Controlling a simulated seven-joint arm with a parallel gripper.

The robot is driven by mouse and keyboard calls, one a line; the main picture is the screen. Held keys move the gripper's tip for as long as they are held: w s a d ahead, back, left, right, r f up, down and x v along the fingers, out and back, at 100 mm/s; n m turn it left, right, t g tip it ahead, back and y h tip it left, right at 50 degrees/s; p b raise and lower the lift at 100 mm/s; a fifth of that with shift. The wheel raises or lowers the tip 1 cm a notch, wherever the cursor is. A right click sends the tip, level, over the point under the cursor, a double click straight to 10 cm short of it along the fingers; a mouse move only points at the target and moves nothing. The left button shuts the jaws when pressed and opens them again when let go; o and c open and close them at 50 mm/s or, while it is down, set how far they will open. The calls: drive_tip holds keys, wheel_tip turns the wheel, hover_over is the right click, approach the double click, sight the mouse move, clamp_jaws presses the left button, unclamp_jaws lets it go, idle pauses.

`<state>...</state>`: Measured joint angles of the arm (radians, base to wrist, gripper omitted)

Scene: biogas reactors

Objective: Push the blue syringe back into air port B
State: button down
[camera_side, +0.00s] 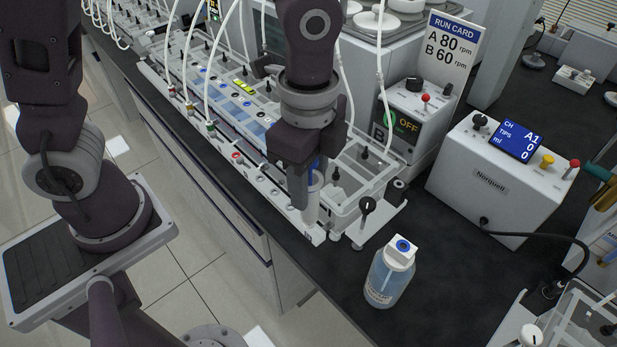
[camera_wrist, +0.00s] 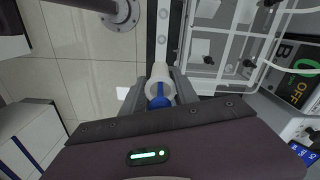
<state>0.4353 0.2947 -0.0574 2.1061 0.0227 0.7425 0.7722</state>
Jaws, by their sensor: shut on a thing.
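My gripper (camera_side: 305,182) is shut on the blue syringe (camera_side: 312,166), above the near end of the reactor rail. In the wrist view the syringe's blue end and pale barrel (camera_wrist: 158,92) sit between the two fingers of my gripper (camera_wrist: 159,86). In the side view the pale barrel shows beside a finger and points down at the rail. Its lower tip and air port B are hidden or too small to make out, so I cannot tell whether the tip is in the port.
A clear reactor box (camera_side: 350,205) stands right beside my gripper. A run card (camera_side: 449,50), a control box B (camera_side: 415,118), a white Norquell unit (camera_side: 495,180) and a capped bottle (camera_side: 390,275) stand to the right. White tubes arch over the rail.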

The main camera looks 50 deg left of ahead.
drive_tip(key=shift+f, duration=0.55)
idle(0.4)
drive_tip(key=c, duration=0.9)
unclamp_jaws()
drive_tip(key=shift+o, duration=0.2)
wheel_tip(320, 180, up, 7)
drive_tip(key=shift+f, duration=0.2)
drive_tip(key=shift+a+r, duration=0.1)
drive_tip(key=shift+r, duration=0.3)
drive_tip(key=s+a+r+n+t, duration=0.2)
drive_tip(key=s+a+r+n, duration=0.1)
drive_tip(key=s+a+n, duration=0.2)
drive_tip(key=s+a+r+n+t, duration=0.3)
drive_tip(key=s+a+n, duration=0.2)
drive_tip(key=a+n, duration=0.3)
drive_tip(key=shift+s+a+n+t, duration=0.2)
drive_tip(key=shift+a+n+t, duration=0.1)
drive_tip(key=shift+n, duration=0.5)
